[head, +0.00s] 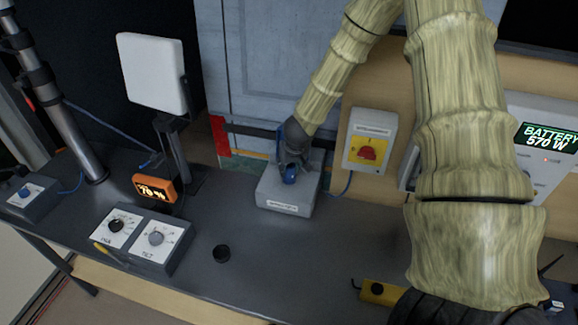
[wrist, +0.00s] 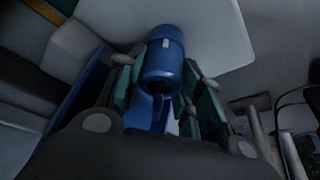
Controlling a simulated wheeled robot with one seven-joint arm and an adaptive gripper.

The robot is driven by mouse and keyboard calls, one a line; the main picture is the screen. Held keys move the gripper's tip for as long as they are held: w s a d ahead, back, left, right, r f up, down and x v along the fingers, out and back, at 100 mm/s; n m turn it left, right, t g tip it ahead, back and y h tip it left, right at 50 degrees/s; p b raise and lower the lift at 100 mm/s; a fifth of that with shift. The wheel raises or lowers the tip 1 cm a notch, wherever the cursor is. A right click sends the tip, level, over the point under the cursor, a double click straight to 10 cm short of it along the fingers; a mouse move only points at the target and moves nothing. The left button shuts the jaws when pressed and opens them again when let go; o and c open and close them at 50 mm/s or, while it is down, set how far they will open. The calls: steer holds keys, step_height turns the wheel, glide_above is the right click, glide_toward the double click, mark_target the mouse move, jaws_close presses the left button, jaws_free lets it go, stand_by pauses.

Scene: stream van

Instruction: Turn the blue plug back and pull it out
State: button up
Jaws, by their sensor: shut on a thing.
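The blue plug (wrist: 165,62) is a round blue cylinder between my gripper's fingers in the wrist view. In the head view the plug (head: 290,175) shows at the top of a grey box (head: 275,200) with a label on its front. My gripper (head: 292,160) reaches down onto it and is shut on the plug. The fingers (wrist: 160,90) lie on both sides of the plug in the wrist view. Whether the plug sits in a socket is hidden by the gripper and the plug itself.
A yellow panel with a red switch (head: 368,152) hangs on the wall right of the box. The dark bench in front of the box is mostly clear.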

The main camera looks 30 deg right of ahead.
steer(key=shift+m+h+p, duration=0.3)
steer(key=shift+m+p, duration=0.2)
steer(key=shift+m, duration=0.4)
steer(key=shift+m+g+h+p, duration=0.4)
steer(key=shift+m+p, duration=0.5)
steer(key=shift+m, duration=0.2)
steer(key=shift+m+g+h+p, duration=0.6)
steer(key=shift+m+p, duration=1.6)
steer(key=shift+p, duration=0.55)
steer(key=shift+m, duration=0.5)
steer(key=shift+r, duration=1.9)
stand_by(0.4)
steer(key=shift+r, duration=1.35)
